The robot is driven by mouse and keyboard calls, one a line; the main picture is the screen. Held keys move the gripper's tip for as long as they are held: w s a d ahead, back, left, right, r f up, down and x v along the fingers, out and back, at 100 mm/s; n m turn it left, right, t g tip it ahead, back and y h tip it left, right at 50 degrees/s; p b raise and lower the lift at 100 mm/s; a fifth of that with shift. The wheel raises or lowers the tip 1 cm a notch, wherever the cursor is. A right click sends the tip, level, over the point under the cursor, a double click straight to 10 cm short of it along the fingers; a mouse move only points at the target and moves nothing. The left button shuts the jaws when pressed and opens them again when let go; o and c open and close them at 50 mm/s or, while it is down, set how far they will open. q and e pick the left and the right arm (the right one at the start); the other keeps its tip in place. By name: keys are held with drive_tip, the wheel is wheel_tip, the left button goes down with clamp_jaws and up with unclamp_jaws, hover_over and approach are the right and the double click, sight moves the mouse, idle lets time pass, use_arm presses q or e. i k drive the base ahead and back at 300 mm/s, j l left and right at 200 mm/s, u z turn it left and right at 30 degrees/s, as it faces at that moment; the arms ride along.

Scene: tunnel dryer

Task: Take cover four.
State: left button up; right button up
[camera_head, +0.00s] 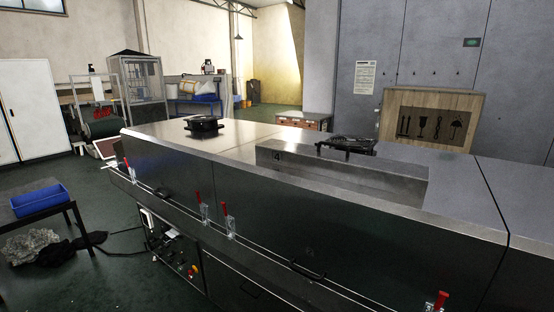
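Red-handled clamps (229,221) sit along the front edge, one more at the lower right (436,300). Neither of my grippers shows in the head view.
A dark round unit (204,125) and a black fitting (345,145) stand on the dryer. A table with a blue bin (39,198) is at left. Cables and dark cloth (75,243) lie on the floor. A wooden tool board (432,118) stands behind at right.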

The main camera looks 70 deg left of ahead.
sight(402, 178)
drive_tip(key=u, duration=1.65)
